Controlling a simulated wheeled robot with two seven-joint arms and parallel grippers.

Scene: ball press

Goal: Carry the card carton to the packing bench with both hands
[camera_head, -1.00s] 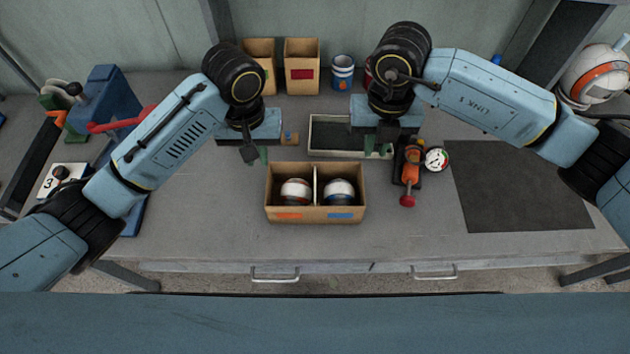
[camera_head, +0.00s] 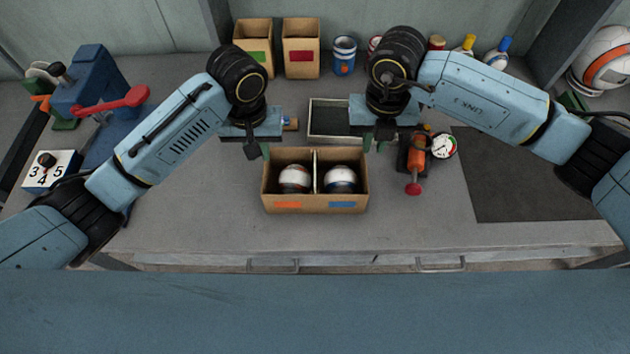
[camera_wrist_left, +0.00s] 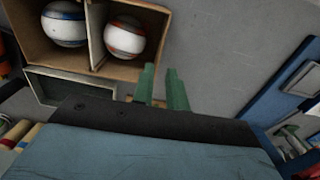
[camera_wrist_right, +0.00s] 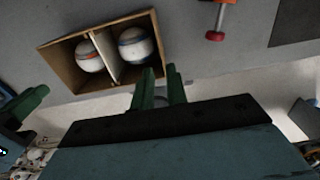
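The open card carton (camera_head: 315,208) stands on the grey bench, with a middle divider, an orange and a blue label on its front. One ball with red marks (camera_head: 294,179) and one with blue marks (camera_head: 340,180) sit in its two compartments. My left gripper (camera_head: 258,151) is beside the carton's back left corner, empty, with a gap between its green fingers (camera_wrist_left: 161,72). My right gripper (camera_head: 374,144) is at the back right corner; its green fingers (camera_wrist_right: 160,72) stand apart, with the carton's corner close to them. Contact cannot be told.
Behind the carton lies a shallow tray (camera_head: 329,119). An orange tool with a red knob (camera_head: 415,165) and a gauge (camera_head: 443,146) stand close on the right. A dark mat (camera_head: 520,180) lies farther right. A blue press with a red lever (camera_head: 110,104) is left. The bench front is clear.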

